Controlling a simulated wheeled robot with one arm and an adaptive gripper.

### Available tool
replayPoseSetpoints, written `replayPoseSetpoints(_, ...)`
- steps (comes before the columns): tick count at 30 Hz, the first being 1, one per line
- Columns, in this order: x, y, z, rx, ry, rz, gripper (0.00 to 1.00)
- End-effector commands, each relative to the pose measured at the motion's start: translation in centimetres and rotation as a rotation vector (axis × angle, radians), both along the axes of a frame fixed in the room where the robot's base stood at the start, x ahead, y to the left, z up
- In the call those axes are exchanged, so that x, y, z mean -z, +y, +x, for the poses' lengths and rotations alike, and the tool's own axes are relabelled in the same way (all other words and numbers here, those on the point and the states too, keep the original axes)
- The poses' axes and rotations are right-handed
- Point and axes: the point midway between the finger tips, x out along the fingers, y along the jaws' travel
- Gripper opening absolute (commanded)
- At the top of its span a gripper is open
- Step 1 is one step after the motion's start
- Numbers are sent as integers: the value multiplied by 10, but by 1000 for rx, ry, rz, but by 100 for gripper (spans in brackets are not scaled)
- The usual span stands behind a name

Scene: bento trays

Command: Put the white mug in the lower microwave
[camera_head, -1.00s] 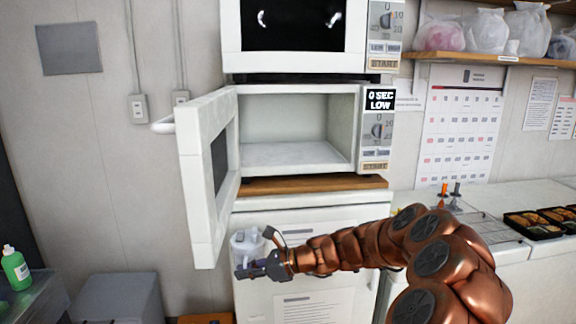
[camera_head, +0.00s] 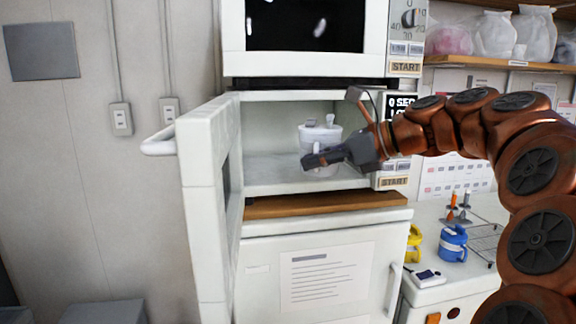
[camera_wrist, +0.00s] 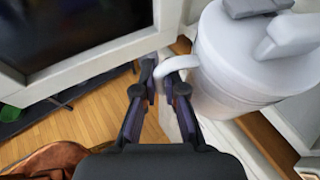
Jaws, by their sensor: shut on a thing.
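The white mug (camera_head: 322,133) has a lid and is held upright by my gripper (camera_head: 312,163). In the wrist view my gripper (camera_wrist: 164,84) is shut on the handle of the mug (camera_wrist: 240,70). The lower microwave (camera_head: 285,110) has its door (camera_head: 208,190) swung open to the left. In the head view the mug appears in front of or within the mouth of the lower microwave; I cannot tell how deep it is. My gripper hides the mug's lower part.
An upper microwave (camera_head: 305,30) sits above the lower one, shut. A wooden shelf board (camera_head: 320,205) lies beneath the lower microwave. A blue mug (camera_head: 453,243) and a yellow mug (camera_head: 413,243) stand on the counter at right. The open door stands close on the left.

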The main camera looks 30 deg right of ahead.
Motion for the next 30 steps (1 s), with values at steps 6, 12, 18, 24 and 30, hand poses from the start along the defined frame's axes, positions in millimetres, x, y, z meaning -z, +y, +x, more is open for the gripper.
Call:
replayPoseSetpoints(6,-5,-10,17,6,2,4,0)
replayPoseSetpoints(12,-6,-22,46,6,0,1,0)
replayPoseSetpoints(18,-5,-33,75,2,1,3,0)
replayPoseSetpoints(24,-5,-44,101,3,1,0,0)
replayPoseSetpoints(30,-5,-54,126,2,1,1,0)
